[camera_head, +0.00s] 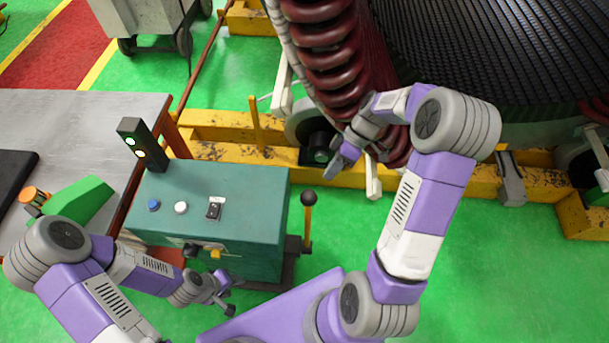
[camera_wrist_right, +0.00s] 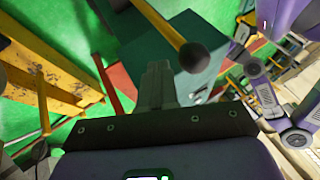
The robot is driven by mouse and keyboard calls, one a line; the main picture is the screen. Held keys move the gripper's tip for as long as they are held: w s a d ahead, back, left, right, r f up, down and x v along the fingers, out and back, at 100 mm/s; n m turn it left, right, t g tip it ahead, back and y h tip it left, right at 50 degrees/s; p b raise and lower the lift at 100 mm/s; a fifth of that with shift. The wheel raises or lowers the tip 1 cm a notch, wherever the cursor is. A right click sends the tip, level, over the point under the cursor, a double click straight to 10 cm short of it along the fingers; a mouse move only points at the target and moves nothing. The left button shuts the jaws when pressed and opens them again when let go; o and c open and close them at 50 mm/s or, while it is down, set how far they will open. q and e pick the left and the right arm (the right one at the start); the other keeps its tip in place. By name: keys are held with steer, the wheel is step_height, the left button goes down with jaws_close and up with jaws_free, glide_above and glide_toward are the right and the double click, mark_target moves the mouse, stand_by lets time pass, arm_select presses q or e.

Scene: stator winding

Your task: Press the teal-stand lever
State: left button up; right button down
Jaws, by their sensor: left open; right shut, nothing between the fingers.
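The teal stand (camera_head: 205,200) is left of centre in the head view. Its lever (camera_head: 308,215) rises at the right side, with a yellow shaft and a black ball knob. My right gripper (camera_head: 337,166) is shut and empty, above and to the right of the knob, apart from it in the picture. In the right wrist view the lever knob (camera_wrist_right: 193,57) is just right of the closed fingers (camera_wrist_right: 158,70), and the teal stand (camera_wrist_right: 168,50) is behind. Whether they touch cannot be told there. My left gripper (camera_head: 226,300) is open and empty by the stand's front, low.
The stand's top has a blue button (camera_head: 153,205), a white button (camera_head: 181,208), a switch (camera_head: 214,210) and a light post (camera_head: 143,145). The large stator (camera_head: 335,50) and yellow beam (camera_head: 225,150) are behind. A grey table (camera_head: 80,120) is at left. Green floor is clear right of the lever.

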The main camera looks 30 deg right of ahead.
steer(key=shift+d+r+n, duration=0.3)
steer(key=shift+r+n, duration=0.1)
steer(key=shift+r, duration=0.35)
steer(key=shift+s, duration=0.1)
steer(key=b+x, duration=0.1)
steer(key=x, duration=0.9)
steer(key=shift+b, duration=0.35)
steer(key=shift+a, duration=0.15)
